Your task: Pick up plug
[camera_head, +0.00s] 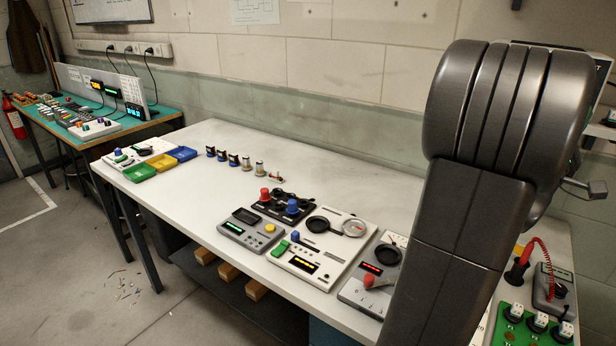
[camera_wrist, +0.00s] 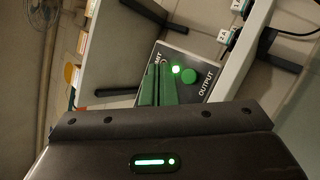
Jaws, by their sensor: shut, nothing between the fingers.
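My gripper (camera_wrist: 161,72) shows in the wrist view as two green fingers pressed together, with nothing between them. They stand in front of a dark panel (camera_wrist: 208,72) marked OUTPUT, with a green round knob and a lit green lamp. I cannot tell for sure which piece is the plug. In the head view my arm hides part of the bench, and the fingers are not visible.
A long white bench (camera_head: 225,225) carries grey and white instrument panels (camera_head: 318,247) at its middle front. Several small knobs (camera_head: 234,159) stand in a row behind. Yellow, blue and green trays (camera_head: 160,160) lie at the left end. The bench's left middle is clear.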

